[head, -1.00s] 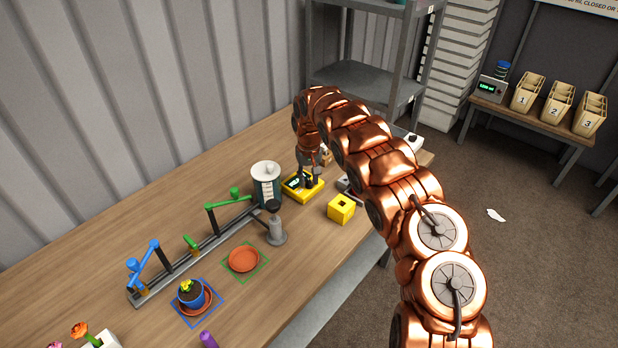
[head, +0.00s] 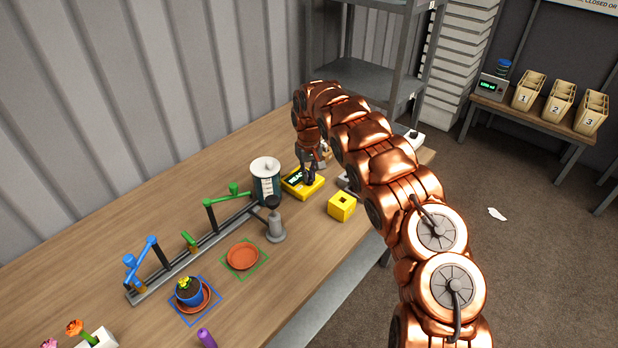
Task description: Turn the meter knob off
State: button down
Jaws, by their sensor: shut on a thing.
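The yellow meter (head: 291,191) lies on the wooden table near its far end, just right of the dark canister with a white lid. Its dark screen (head: 295,178) shows light lettering that seems to start with "REA"; the rest is hidden. My gripper (head: 310,179) points down at the right part of the meter, its fingers shut on the knob there. The fingers cover the knob, so its setting cannot be seen.
A yellow block with a square hole (head: 341,207) stands close in front of the meter. The canister (head: 266,182) and a grey stand (head: 275,225) are to the left. A rail with blue and green arms (head: 195,255) and pots lie further left.

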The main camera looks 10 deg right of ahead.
jog(key=n+b, duration=0.2)
jog(key=shift+a+f+n+b, duration=0.1)
jog(key=shift+f+n+b, duration=0.2)
jog(key=shift+b, duration=0.1)
jog(key=n+b, duration=0.3)
jog(key=shift+a+r+n, duration=0.1)
jog(key=shift+r+n, duration=0.05)
jog(key=shift+n, duration=0.15)
jog(key=n+b, duration=0.3)
jog(key=shift+s+r+n+b, duration=0.1)
jog(key=shift+r+n+b, duration=0.1)
jog(key=shift+n+b, duration=0.8)
jog(key=shift+r+n, duration=0.1)
jog(key=shift+n, duration=0.3)
jog(key=c, duration=1.2)
grip_release()
jog(key=shift+r, duration=3.7)
